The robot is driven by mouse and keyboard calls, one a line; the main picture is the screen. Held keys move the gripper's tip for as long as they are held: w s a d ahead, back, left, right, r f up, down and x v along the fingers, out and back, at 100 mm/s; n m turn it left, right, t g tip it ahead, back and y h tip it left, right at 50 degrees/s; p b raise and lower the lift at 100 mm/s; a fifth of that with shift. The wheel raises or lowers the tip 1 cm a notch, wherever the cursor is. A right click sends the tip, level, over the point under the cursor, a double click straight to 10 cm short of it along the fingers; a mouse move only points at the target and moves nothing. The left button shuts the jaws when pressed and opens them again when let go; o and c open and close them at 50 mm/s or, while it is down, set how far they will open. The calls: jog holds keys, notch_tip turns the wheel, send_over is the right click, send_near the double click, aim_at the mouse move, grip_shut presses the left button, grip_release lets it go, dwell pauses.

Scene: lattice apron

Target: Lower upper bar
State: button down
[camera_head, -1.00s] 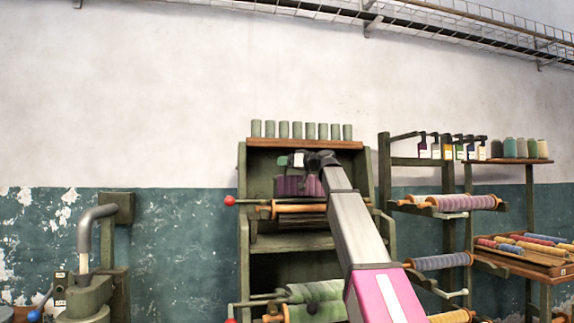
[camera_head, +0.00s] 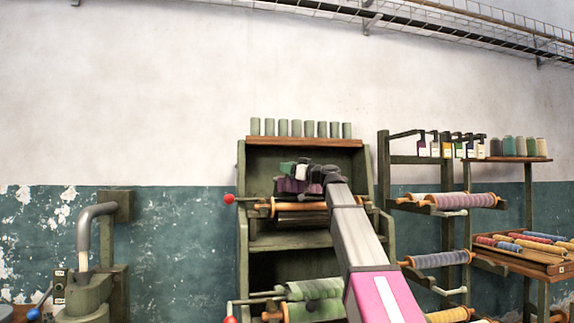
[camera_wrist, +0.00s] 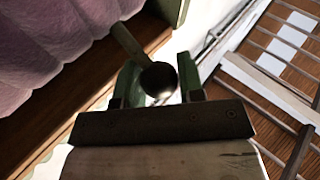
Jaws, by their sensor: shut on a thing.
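In the wrist view, the two green fingers of my gripper (camera_wrist: 158,84) stand on either side of a dark round knob (camera_wrist: 159,77) and are shut on it. The knob sits at the end of a short greenish rod (camera_wrist: 127,42). In the head view my gripper (camera_head: 306,172) is in front of the upper part of the green loom-like frame (camera_head: 242,230). A purple cloth (camera_head: 291,187) is just below and behind it; pleated cloth also fills the upper left of the wrist view (camera_wrist: 45,45). I cannot make out the upper bar clearly behind my gripper.
Several grey-green cylinders (camera_head: 296,128) stand on the top shelf. Yarn racks (camera_head: 447,160) stand close at the right. The wall area at left is open.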

jog(key=s+d+f+n+g+y, duration=0.1)
jog(key=s+f+n+y, duration=0.3)
jog(key=f, duration=0.7)
jog(key=shift+s+n, duration=0.9)
jog(key=shift+n, duration=0.1)
jog(key=shift+d, duration=0.1)
jog(key=c, duration=0.8)
grip_release()
jog(key=shift+f, duration=0.1)
jog(key=shift+o, duration=0.2)
jog(key=shift+w+r+g+y, duration=0.1)
jog(key=shift+r+g+y, duration=0.1)
jog(key=shift+g+y, duration=0.1)
